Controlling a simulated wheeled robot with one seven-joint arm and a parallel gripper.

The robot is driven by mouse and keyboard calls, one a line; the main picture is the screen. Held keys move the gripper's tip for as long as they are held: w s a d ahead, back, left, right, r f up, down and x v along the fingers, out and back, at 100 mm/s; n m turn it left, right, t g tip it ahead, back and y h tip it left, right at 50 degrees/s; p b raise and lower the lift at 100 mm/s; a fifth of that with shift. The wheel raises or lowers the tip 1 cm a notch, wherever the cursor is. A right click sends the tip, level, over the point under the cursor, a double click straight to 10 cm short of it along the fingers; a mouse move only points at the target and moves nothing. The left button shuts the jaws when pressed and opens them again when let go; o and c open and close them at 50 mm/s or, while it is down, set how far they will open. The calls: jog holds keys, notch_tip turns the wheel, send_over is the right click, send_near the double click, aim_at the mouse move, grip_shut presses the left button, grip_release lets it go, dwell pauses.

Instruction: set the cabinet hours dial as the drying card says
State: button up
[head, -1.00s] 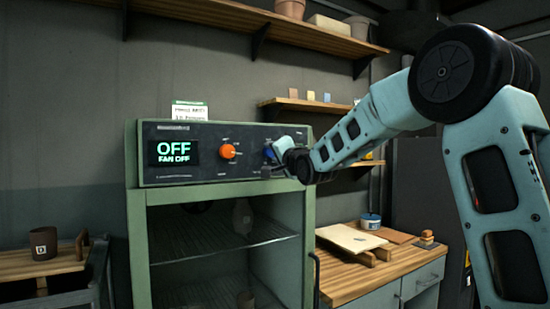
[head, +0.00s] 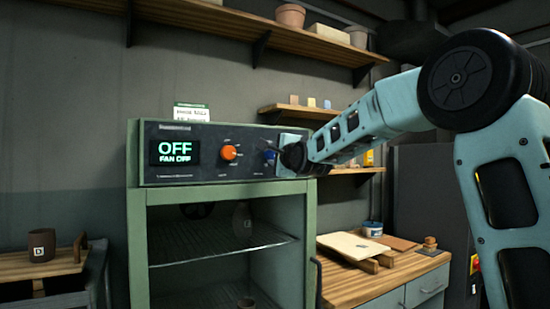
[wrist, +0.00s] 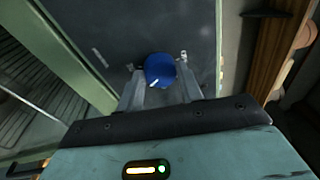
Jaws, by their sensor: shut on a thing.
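The drying cabinet (head: 135,215) is green with a dark control panel (head: 200,150) on top. Its display (head: 175,152) reads "OFF" and "FAN OFF". An orange dial (head: 229,153) sits mid-panel. A blue dial (head: 269,155) is at the panel's right; in the wrist view the blue dial (wrist: 160,69) has a white pointer mark toward the lower left. My gripper (wrist: 161,88) is shut on the blue dial, a finger on each side. In the head view my wrist partly hides that end of the panel. The drying card (head: 191,112) stands on the cabinet; its small text is too blurred to read.
A wooden bench (head: 350,285) with a pale board (head: 352,246) and a blue-white tub (head: 373,229) is at right. Wall shelves (head: 300,112) hang above it. A dark mug (head: 41,245) stands on a cart at left. The cabinet's front is open, showing wire racks (head: 220,250).

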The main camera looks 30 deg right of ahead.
jog(key=shift+f, duration=0.1)
dwell(0.4)
jog(key=o, duration=1)
jog(key=shift+s, duration=0.1)
jog(key=s+b, duration=0.1)
jog(key=s, duration=0.4)
jog(key=s+a+b, duration=0.1)
jog(key=s, duration=0.5)
jog(key=s+a+f+b, duration=0.1)
jog(key=s, duration=0.5)
jog(key=shift+a, duration=0.1)
